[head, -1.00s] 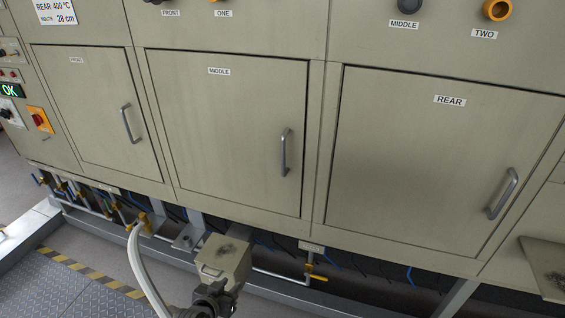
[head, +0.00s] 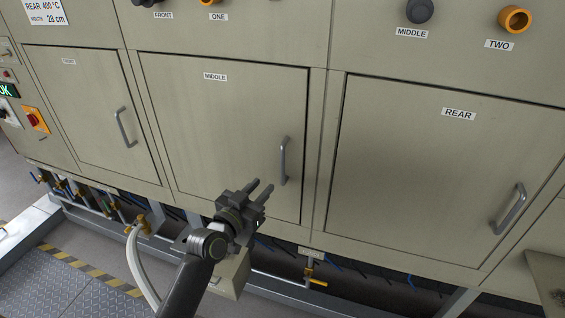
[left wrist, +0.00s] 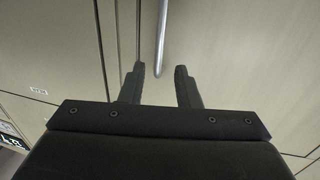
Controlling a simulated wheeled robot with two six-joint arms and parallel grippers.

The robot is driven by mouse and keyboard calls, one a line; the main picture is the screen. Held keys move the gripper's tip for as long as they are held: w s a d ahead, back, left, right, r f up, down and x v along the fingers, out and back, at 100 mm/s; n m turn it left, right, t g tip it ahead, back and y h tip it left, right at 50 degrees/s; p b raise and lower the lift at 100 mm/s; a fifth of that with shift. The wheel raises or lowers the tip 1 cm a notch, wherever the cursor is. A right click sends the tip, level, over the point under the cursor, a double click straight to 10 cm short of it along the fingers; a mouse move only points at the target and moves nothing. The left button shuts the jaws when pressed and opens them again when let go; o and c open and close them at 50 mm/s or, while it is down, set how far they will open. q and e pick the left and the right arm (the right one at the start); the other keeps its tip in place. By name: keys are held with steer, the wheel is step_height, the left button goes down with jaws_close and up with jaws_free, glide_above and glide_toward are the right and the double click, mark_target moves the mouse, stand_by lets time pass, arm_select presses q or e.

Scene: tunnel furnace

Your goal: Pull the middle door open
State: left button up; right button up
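The middle door (head: 215,130) is a beige panel labelled MIDDLE, and it looks closed in the head view. Its grey upright bar handle (head: 284,160) is on the door's right side. The handle also shows at the top of the left wrist view (left wrist: 161,40), just beyond the fingertips and roughly between their lines. My left gripper (head: 260,189) is open and empty, below and left of the handle in the head view, apart from it. In the left wrist view its two dark fingers (left wrist: 160,75) stand apart. My right gripper is not in view.
The front door (head: 90,115) and rear door (head: 440,170) flank the middle one, each with a bar handle. Below are a beige box (head: 232,275), a pale hose (head: 137,265), valves and a metal rail. A step plate (head: 45,285) lies at lower left.

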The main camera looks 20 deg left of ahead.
mark_target(281, 166)
arm_select(q)
steer(key=p+x, duration=0.1)
steer(key=x, duration=1)
steer(key=shift+w+d, duration=0.1)
steer(key=shift+w, duration=0.15)
jaws_close()
